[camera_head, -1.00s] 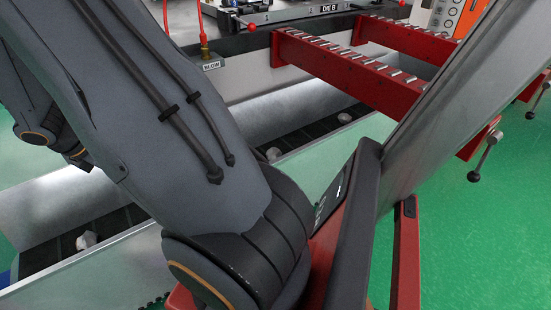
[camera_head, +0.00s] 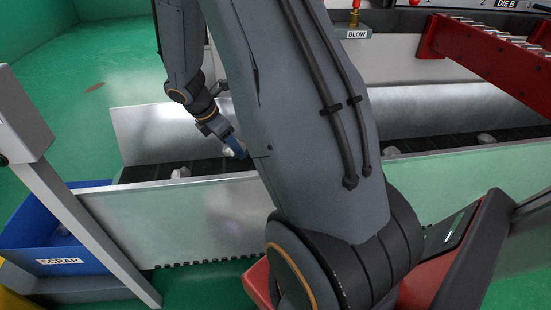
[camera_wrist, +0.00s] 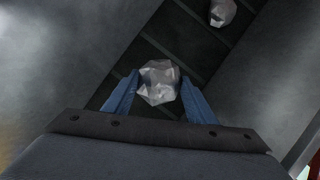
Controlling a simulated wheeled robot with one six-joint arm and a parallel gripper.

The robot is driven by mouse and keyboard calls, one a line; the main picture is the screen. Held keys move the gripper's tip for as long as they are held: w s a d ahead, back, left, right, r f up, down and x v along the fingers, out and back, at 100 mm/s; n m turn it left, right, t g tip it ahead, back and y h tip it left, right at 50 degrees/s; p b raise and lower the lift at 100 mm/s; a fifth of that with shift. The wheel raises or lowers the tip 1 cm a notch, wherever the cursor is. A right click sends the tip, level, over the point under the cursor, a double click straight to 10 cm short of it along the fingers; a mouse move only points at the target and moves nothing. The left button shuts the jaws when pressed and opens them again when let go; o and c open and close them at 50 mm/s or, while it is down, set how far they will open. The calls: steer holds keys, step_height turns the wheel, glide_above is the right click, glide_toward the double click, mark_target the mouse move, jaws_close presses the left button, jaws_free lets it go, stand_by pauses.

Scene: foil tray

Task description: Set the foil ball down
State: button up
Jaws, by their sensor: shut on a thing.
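My gripper (camera_wrist: 159,90) has blue fingers and is shut on a crumpled silver foil ball (camera_wrist: 159,82) in the wrist view. The ball sits between the fingertips, above a dark conveyor belt with cross slats (camera_wrist: 190,45). In the head view the gripper (camera_head: 233,146) points down over the belt (camera_head: 205,167), between the trough's metal walls. The held ball (camera_head: 229,151) shows only as a small pale patch at the fingers. I cannot tell whether it touches the belt. My arm hides part of the trough.
Another foil lump (camera_wrist: 222,12) lies on the belt ahead. In the head view, lumps lie on the belt left of the gripper (camera_head: 181,172) and at right (camera_head: 486,138). A blue SCRAP bin (camera_head: 62,262) stands at the belt's left end. Red roller rails (camera_head: 490,45) are at upper right.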

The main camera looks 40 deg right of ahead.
step_height(320, 180, down, 10)
steer(key=b, duration=0.3)
stand_by(0.3)
steer(key=o, duration=1.1)
steer(key=p+v, duration=0.3)
steer(key=v, duration=0.9)
steer(key=shift+r+p, duration=0.1)
steer(key=shift+p, duration=0.2)
